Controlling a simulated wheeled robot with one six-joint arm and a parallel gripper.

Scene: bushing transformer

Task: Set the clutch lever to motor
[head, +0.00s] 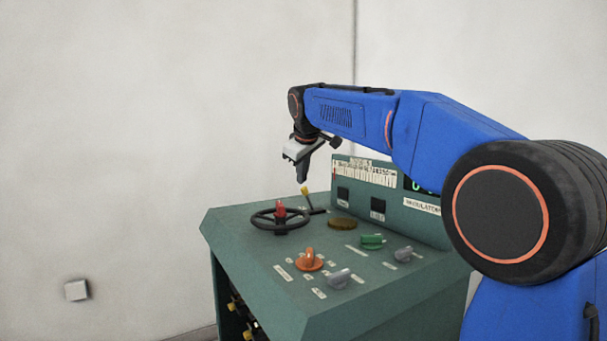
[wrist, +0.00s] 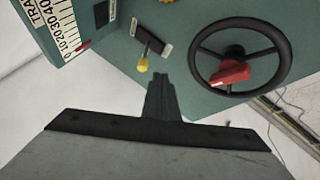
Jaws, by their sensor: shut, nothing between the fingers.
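The clutch lever appears to be the short lever with a yellow knob (head: 305,190) on the console top, behind the handwheel. In the wrist view its yellow knob (wrist: 143,65) shows at one side of a dark slot plate, with small pale labels at both ends that I cannot read. My gripper (head: 303,181) is shut and empty, pointing down just above the knob. In the wrist view the shut fingertips (wrist: 158,76) are close beside the knob; I cannot tell whether they touch it.
A black handwheel (head: 279,220) with a red handle (wrist: 230,73) stands close to the lever. Orange (head: 309,260), green (head: 372,241) and grey knobs are nearer the front. An upright panel (head: 410,218) with a scale and display rises behind the console top.

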